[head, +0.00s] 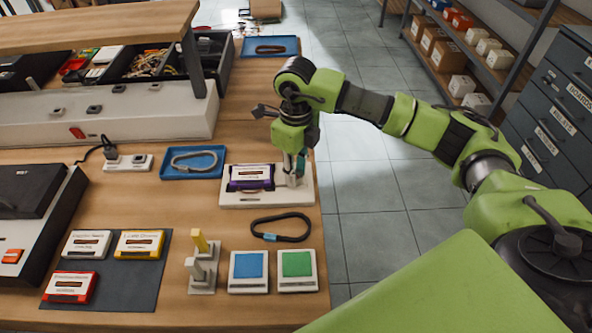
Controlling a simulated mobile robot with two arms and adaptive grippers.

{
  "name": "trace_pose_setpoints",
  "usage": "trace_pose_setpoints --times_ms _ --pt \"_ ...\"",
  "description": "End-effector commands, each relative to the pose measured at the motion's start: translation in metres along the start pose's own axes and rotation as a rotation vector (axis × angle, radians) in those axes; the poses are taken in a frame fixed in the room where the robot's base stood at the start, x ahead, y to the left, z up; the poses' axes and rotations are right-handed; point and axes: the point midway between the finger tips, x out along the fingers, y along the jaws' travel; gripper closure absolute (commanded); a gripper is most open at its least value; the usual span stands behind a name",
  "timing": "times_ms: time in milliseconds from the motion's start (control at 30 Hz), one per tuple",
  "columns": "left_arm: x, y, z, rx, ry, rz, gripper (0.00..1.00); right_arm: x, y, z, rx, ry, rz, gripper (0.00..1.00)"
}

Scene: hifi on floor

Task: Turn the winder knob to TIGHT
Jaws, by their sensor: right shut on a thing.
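The winder is a white base (240,199) near the right edge of the wooden table, with a purple and white cassette (250,178) lying on it. My right gripper (296,178) points down over the right end of this base. It is shut on the winder knob, which is mostly hidden by the fingers. No TIGHT mark can be read, and the knob's angle cannot be told. My left gripper is not in view.
A blue tray with a grey loop (193,162) stands left of the winder. A dark loop (281,228), a blue pad (248,265) and a green pad (296,264) lie in front. Cassettes sit on a dark mat (132,288). Drawers (556,110) stand at right beyond open floor.

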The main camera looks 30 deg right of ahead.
Motion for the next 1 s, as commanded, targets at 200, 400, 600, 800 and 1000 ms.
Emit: trace_pose_setpoints --times_ms 200,400,600,800,1000 --pt "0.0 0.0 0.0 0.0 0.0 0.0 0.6 -0.001 0.0 0.0 -0.001 -0.001 -0.001 0.73" --pt "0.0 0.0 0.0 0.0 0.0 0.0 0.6 -0.001 0.0 0.0 -0.001 -0.001 -0.001 0.59" --pt "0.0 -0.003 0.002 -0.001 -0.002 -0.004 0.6 -0.001 0.0 0.0 -0.001 -0.001 -0.001 0.59" --pt "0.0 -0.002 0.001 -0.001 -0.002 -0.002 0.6 -0.022 -0.001 0.001 -0.003 -0.005 -0.003 0.59" --pt "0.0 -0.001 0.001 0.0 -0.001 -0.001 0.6 -0.066 -0.001 0.002 -0.001 -0.005 -0.003 0.59"
